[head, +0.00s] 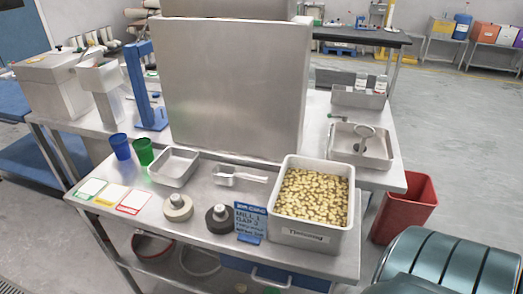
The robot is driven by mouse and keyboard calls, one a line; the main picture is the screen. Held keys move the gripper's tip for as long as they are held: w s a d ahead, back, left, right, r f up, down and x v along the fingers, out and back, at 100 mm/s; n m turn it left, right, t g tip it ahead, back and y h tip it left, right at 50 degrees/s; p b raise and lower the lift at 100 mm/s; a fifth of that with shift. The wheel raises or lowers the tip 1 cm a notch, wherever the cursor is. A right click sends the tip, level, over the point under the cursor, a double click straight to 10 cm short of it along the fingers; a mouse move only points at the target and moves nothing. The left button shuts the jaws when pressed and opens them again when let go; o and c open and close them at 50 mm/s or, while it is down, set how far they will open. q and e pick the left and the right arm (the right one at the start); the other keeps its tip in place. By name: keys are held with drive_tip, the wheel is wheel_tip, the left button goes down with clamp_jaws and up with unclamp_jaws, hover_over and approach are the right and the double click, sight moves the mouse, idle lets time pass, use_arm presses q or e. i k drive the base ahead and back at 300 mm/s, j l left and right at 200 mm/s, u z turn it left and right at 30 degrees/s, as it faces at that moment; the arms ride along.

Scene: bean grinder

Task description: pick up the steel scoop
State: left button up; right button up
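The steel scoop (240,176) lies on the metal table (190,222), its bowl to the left and its handle pointing right. It sits between a shallow steel tray (174,180) and a deep bin of beans (302,238), apart from both as far as I can tell. Nothing is holding it. Neither my left nor my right gripper shows in the head view.
A large steel panel (235,90) stands behind the scoop. In front are two round knobbed weights (178,206) and a blue sign (250,222). Blue and green cups (121,147) stand left. A red bin (404,208) stands on the floor right.

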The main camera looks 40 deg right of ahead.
sight(222, 174)
drive_tip(key=i+j+z, duration=0.15)
drive_tip(key=z, duration=0.25)
drive_tip(key=i+j+z, duration=0.15)
drive_tip(key=z, duration=0.2)
drive_tip(key=i+j+z, duration=0.1)
drive_tip(key=j+z, duration=0.3)
drive_tip(key=i+j+z, duration=0.1)
drive_tip(key=z, duration=0.3)
drive_tip(key=j+z, duration=0.25)
drive_tip(key=i+j+z, duration=0.1)
drive_tip(key=j+z, duration=0.15)
drive_tip(key=j, duration=0.25)
